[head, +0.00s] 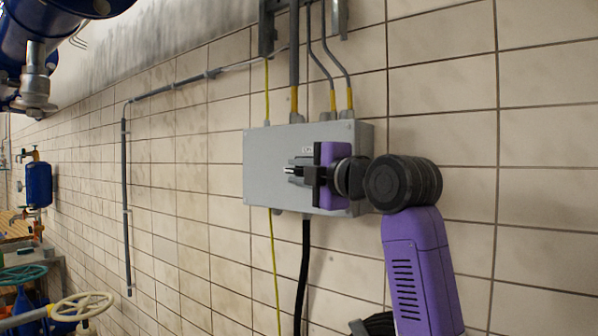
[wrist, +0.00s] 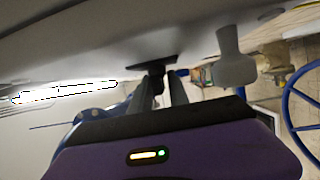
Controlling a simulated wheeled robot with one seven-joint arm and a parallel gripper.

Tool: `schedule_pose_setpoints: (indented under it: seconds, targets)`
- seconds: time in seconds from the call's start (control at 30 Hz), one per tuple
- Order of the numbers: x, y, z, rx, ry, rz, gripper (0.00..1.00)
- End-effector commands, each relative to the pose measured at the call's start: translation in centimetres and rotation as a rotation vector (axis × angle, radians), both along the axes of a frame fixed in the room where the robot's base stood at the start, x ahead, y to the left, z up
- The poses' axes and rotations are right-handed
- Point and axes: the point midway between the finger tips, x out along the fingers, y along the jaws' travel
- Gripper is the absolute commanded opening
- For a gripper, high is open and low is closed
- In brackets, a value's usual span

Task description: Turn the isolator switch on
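The isolator switch's grey box (head: 268,160) is fixed to the tiled wall in the middle of the head view. In the wrist view a black switch handle (wrist: 157,78) sticks out from a dark plate (wrist: 140,62) on the grey box face (wrist: 70,65). My gripper (head: 292,172) is close in front of the box and hides part of its face in the head view. In the wrist view the two grey fingers of my gripper (wrist: 163,92) stand apart, with the handle between their tips. I see no clear grip on it. The handle's on or off marking is not readable.
Conduits (head: 294,60) enter the box from above, and a black cable (head: 302,265) and a yellow-green wire (head: 275,270) leave below. Handwheels (head: 82,306) and blue pipework (head: 55,25) stand to the left. The wall right of the box is bare.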

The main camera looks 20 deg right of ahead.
Motion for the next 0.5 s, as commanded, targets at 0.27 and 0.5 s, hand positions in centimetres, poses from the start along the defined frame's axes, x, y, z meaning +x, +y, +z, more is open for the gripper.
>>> schedule_pose_setpoints:
  seconds: [0.27,0.5]
  targets:
    - [-0.01,-0.02,-0.04,0.001,0.0,0.0,0.0]
    - [-0.01,-0.04,-0.44,0.024,-0.03,0.0,0.0]
